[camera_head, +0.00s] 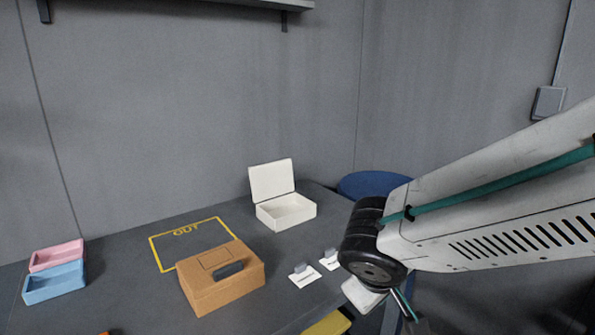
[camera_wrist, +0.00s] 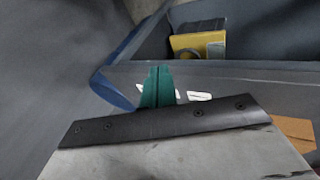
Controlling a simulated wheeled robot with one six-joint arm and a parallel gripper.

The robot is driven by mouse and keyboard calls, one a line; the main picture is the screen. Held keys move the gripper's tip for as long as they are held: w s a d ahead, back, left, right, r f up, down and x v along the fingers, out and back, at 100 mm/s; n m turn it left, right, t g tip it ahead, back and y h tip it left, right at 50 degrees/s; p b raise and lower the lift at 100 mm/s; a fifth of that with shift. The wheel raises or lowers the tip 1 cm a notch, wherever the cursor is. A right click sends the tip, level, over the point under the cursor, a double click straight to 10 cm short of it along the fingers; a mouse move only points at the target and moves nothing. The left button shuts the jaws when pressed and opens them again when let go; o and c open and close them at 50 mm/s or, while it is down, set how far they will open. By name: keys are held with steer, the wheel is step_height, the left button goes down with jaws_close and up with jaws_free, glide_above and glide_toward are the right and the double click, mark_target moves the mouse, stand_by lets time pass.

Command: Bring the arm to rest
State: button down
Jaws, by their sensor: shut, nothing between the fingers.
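My arm reaches in from the right edge in the head view, over the table's right end. Its black wrist joint hangs beside the table edge, and the fingers are mostly hidden behind it there. In the wrist view my gripper (camera_wrist: 158,85) shows as two teal fingers pressed together, shut and empty. The fingers overlap two white cards in that view, but I cannot tell their height above them.
An open white box (camera_head: 288,212), a brown box (camera_head: 220,282) with a dark object on top, and pink (camera_head: 57,254) and blue (camera_head: 54,284) trays stand on the table (camera_head: 120,290). A yellow OUT outline (camera_head: 160,256) marks it. A blue round thing (camera_head: 372,184) stands behind.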

steer(key=s+d+r+m+g+y, duration=0.1)
steer(key=s+d+r+m+g, duration=0.1)
steer(key=s+d, duration=0.4)
steer(key=s+d+r+m+g+y, duration=0.2)
steer(key=s+d+r+m, duration=0.2)
steer(key=s, duration=0.5)
steer(key=shift+s+d+r, duration=0.3)
steer(key=shift+d+r, duration=0.2)
steer(key=shift+d, duration=0.65)
